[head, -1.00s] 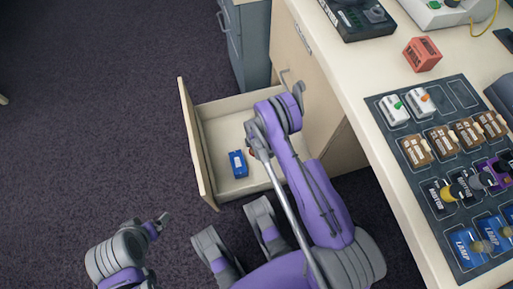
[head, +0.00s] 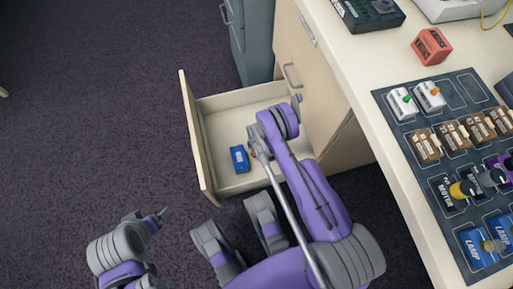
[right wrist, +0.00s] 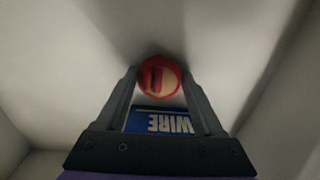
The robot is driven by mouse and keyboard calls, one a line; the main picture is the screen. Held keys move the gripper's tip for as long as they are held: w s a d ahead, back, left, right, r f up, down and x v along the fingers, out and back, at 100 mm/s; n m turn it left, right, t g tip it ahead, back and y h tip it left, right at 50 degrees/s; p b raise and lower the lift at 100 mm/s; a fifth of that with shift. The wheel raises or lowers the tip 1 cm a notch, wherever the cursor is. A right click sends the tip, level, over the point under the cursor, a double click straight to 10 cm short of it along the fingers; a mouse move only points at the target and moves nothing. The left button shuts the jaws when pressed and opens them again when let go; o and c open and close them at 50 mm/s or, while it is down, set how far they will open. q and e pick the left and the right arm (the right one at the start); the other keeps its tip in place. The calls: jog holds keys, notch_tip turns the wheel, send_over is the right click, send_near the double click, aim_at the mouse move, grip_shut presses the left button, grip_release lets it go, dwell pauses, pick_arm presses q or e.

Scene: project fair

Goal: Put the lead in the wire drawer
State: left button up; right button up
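The drawer (head: 203,151) stands pulled out from the desk, its inside pale and mostly empty. A blue box (head: 240,159) lies on its floor; in the right wrist view the box (right wrist: 160,121) reads "WIRE". The red round lead (right wrist: 159,77) sits between the fingertips of my right gripper (right wrist: 160,75), its sides against them, above the drawer floor.
The desk top (head: 365,85) on the right carries a dark mat (head: 463,90) with several labelled parts, a red box (head: 431,46) and a black device (head: 368,12). A grey cabinet (head: 252,40) stands behind the drawer. The carpet on the left is free.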

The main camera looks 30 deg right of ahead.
jog(key=o, duration=0.4)
jog(key=s+a+r+m+t+p, duration=0.2)
jog(key=r+m, duration=0.5)
jog(key=r, duration=3.1)
jog(key=s+a+r+m, duration=0.1)
jog(key=s+r+m, duration=0.1)
jog(key=s+r, duration=0.2)
jog(key=s+a+r+m+t, duration=0.1)
jog(key=s+a+r+m, duration=0.1)
jog(key=s, duration=0.6)
jog(key=s+a+r+m+t+p, duration=0.1)
jog(key=s+r+m, duration=0.3)
jog(key=s+r, duration=0.2)
jog(key=shift+s+a+r, duration=0.15)
jog(key=shift+a+r, duration=0.05)
jog(key=shift+r, duration=0.4)
